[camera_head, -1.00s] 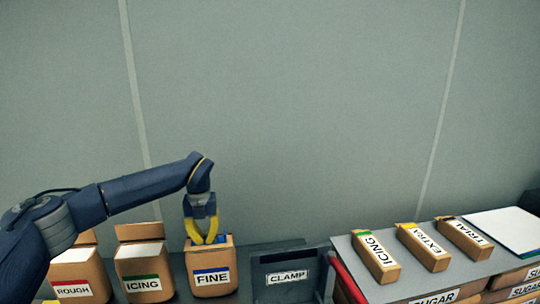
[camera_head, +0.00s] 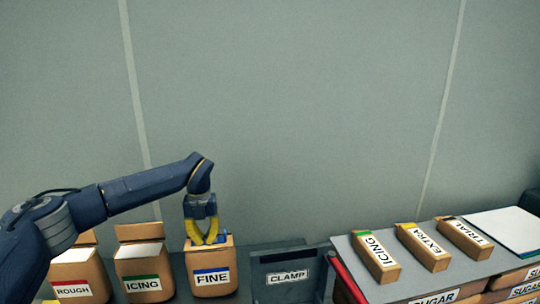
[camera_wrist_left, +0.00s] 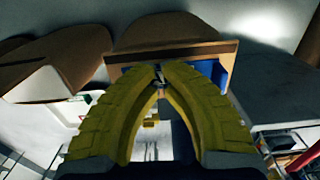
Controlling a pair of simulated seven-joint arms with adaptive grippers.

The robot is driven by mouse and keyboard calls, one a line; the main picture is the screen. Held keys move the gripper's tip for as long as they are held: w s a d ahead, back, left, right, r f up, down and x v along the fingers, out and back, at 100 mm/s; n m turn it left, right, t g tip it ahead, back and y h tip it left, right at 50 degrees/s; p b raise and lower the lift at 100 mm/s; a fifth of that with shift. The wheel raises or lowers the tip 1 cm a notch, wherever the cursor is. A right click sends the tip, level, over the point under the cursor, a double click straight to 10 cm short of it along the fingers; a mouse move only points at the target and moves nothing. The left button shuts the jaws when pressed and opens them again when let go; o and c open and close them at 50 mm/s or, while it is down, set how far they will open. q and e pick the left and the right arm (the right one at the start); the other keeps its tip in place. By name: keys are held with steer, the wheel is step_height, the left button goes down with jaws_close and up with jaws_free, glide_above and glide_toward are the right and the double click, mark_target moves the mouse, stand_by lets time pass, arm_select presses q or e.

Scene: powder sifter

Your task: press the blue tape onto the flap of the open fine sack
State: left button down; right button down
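The fine sack (camera_head: 204,258) stands upright third from the left, with a white FINE label edged in blue. My left gripper (camera_head: 205,241) points down at the top of this sack, its curved yellow fingers brought together at the tips. My right gripper is not in view.
Rough (camera_head: 88,270) and icing (camera_head: 133,267) sacks stand to the left. Small icing, extra and trial boxes (camera_head: 425,246) lie on the grey shelf (camera_head: 395,290) at right.

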mark_target(205, 240)
arm_select(q)
steer(key=shift+r, duration=3.8)
